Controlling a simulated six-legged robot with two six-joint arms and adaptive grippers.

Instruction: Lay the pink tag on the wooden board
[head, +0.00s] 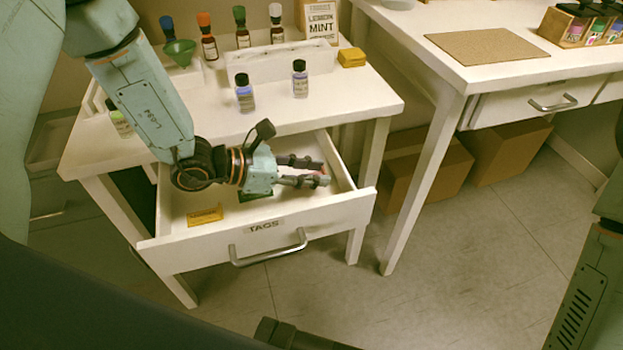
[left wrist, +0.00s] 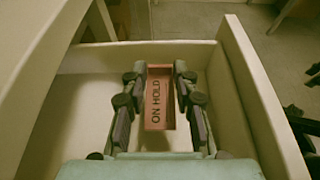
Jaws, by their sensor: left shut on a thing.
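My left gripper (head: 318,173) reaches into the open drawer labelled TAGS (head: 345,208). In the left wrist view my left gripper (left wrist: 160,72) is shut on the pink tag (left wrist: 157,95), a flat pinkish-red piece that reads ON HOLD. The tag lies lengthwise between the fingers; in the head view the fingers hide most of it. I cannot tell whether it touches the drawer floor. The wooden board (head: 487,47) is a flat brown rectangle on the right table, bare on top.
In the drawer lie a yellow tag (head: 205,215) and a green tag (head: 256,195). Bottles, including a blue-labelled one (head: 245,97), stand on the left table above the drawer. A crate of bottles (head: 575,27) stands right of the board. Cardboard boxes (head: 425,172) sit under the right table.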

